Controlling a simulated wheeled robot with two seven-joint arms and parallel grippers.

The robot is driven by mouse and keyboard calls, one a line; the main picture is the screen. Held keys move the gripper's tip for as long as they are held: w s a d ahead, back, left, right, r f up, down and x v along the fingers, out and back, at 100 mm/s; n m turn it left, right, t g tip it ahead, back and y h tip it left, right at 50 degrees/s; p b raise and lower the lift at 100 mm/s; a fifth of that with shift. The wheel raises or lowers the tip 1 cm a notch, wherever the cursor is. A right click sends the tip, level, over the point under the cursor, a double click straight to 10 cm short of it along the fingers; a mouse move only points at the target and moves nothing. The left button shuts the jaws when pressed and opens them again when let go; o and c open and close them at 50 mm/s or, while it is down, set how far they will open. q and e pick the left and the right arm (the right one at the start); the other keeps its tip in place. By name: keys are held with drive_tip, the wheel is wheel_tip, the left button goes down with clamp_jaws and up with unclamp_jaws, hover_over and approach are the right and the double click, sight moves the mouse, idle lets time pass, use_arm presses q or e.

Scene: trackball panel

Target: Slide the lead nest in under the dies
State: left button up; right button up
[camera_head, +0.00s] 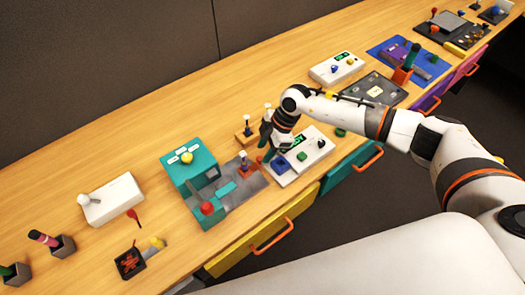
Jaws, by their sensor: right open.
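A teal press-like machine (188,166) with a yellow knob on top stands on a grey base plate (243,194) on the bench. A small teal strip (226,188) lies on the plate in front of the machine's dark opening. A small purple and orange piece with an upright pin (246,168) stands at the plate's far right edge. I cannot tell which of these is the lead nest, and the dies are not clear to see. My right gripper (266,150) is open, pointing down just right of the pin piece. My left gripper is not in view.
A white panel (316,157) with a green display and blue and green parts lies right of my gripper. A red knob (207,208) stands at the machine's front.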

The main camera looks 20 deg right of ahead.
sight(252, 167)
drive_tip(key=shift+x, duration=1.4)
drive_tip(key=shift+c, duration=0.5)
clamp_jaws()
